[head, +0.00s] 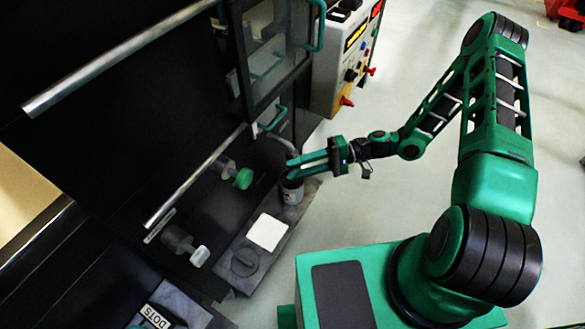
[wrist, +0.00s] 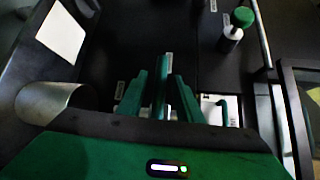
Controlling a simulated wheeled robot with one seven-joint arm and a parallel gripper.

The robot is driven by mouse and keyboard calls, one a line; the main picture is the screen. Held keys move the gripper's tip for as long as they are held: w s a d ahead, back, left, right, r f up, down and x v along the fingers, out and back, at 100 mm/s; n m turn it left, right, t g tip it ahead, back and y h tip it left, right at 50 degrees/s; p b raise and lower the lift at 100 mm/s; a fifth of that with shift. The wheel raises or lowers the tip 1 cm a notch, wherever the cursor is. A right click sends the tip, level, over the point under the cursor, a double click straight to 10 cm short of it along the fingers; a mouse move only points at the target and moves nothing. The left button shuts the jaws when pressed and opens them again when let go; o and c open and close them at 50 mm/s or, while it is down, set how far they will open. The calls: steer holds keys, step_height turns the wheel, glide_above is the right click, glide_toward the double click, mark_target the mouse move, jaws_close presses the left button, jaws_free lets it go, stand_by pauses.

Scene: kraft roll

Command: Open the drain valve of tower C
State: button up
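My gripper (head: 291,167) reaches left from my arm, just above a metal cup (head: 291,190). Its green fingers stand apart in both views. In the wrist view (wrist: 161,85) a narrow green upright piece shows between them; I cannot tell what it is or whether they touch it. A white knob (head: 200,256) sits nearer. The small labels are unreadable, so I cannot tell which part is tower C's valve.
A glass-fronted cabinet (head: 250,45) with green handles (head: 274,119) stands behind. A metal rail (head: 195,175) runs along the panel. A white card (head: 267,232) and a black dial (head: 245,262) are on the ledge. A control box (head: 345,55) stands behind.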

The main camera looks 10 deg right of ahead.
steer(key=shift+s+a+f, duration=0.1)
steer(key=shift+a, duration=0.65)
steer(key=shift+c, duration=0.6)
